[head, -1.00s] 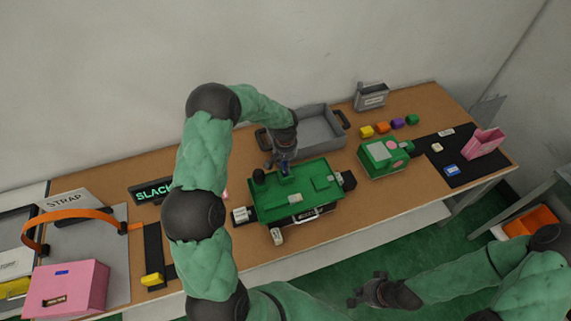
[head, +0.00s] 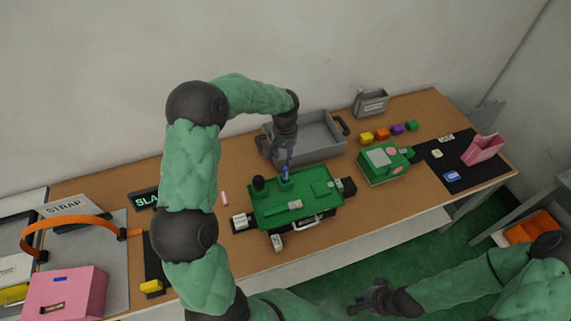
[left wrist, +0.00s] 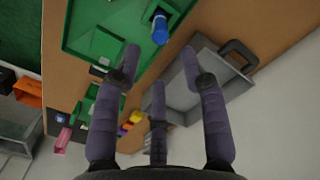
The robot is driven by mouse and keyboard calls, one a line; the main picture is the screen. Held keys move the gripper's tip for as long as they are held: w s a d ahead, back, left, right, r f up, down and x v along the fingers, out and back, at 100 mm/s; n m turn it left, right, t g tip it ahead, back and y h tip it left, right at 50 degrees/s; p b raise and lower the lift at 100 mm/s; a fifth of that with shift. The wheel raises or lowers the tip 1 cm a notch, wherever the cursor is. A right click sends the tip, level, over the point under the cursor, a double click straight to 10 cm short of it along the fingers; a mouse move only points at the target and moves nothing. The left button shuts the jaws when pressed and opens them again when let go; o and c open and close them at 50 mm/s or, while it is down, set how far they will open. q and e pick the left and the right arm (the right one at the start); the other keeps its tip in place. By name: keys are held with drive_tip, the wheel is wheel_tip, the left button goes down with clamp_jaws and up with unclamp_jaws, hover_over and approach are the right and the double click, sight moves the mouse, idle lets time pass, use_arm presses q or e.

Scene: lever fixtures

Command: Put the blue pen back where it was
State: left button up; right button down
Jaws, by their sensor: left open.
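The blue pen (head: 285,172) stands upright in a small green holder on the green fixture box (head: 322,181). In the left wrist view the pen (left wrist: 160,28) shows as a blue cylinder beyond the fingertips. My left gripper (head: 282,161) is just above and behind the pen in the head view. Its dark fingers (left wrist: 158,70) are spread apart with nothing between them, and the pen is clear of them. My right gripper (head: 358,305) hangs in front of the table, away from the fixture; its finger opening is too small to judge.
A grey tray (head: 342,137) lies behind the green box. A black knob (head: 258,183) stands beside the pen holder. A second green box (head: 384,172) and several coloured blocks (head: 382,135) are to the right. A pink box (head: 85,290) is at the left front.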

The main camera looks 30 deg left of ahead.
use_arm(q)
drive_tip(key=s+d+f+m+h, duration=0.1)
drive_tip(key=s+d+f+h, duration=0.1)
drive_tip(key=s+d+f, duration=0.35)
drive_tip(key=s+d+f+m+h, duration=0.1)
drive_tip(key=s+d+f, duration=0.1)
drive_tip(key=d+f, duration=0.65)
drive_tip(key=s+d+f, duration=0.3)
drive_tip(key=s+d, duration=0.1)
drive_tip(key=s, duration=0.4)
drive_tip(key=s+d+f+h, duration=0.1)
drive_tip(key=s+d+f, duration=0.3)
drive_tip(key=s, duration=0.5)
drive_tip(key=shift+d, duration=0.45)
drive_tip(key=shift+s, duration=0.15)
